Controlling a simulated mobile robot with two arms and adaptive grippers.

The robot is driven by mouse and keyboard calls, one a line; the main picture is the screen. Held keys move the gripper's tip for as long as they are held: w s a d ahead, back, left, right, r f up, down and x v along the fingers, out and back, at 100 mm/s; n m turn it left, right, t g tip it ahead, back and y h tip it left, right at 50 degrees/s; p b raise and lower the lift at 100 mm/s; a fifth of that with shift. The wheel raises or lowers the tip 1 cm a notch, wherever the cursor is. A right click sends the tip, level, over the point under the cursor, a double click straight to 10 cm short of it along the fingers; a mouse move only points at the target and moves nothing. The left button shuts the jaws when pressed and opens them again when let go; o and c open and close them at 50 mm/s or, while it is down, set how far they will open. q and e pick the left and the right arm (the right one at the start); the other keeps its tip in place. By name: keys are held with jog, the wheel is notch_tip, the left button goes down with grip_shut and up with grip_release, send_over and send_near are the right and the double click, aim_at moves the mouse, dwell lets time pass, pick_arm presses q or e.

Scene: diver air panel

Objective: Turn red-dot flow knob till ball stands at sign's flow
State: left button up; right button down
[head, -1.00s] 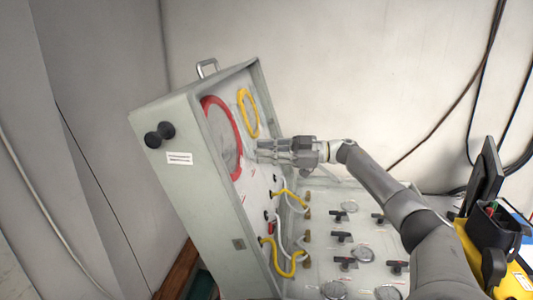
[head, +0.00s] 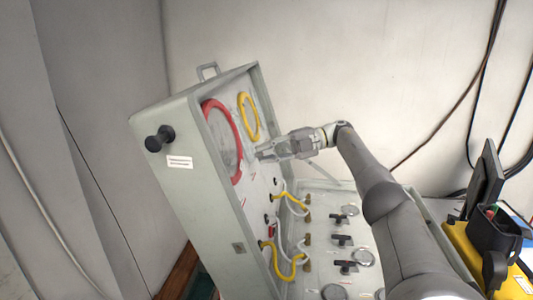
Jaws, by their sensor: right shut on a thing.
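My right gripper (head: 260,156) is at the upright panel face (head: 262,190) of the open grey case, just right of the large red ring (head: 222,132). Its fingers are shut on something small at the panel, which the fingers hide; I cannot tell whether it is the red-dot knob. The red dot, the flow tube with its ball, and the sign's flow figure cannot be made out in the head view. My left gripper is not in view.
A yellow ring (head: 248,116) sits above on the panel. Yellow hoses (head: 288,204) and white hoses run below. Black valve handles (head: 342,240) and round gauges stand on the lower panel. A yellow case (head: 478,255) with a black box stands at the right.

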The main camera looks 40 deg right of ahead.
jog(key=shift+n+g, duration=0.3)
jog(key=shift+n, duration=1)
jog(key=shift+n+h, duration=0.3)
jog(key=c, duration=1.3)
grip_release()
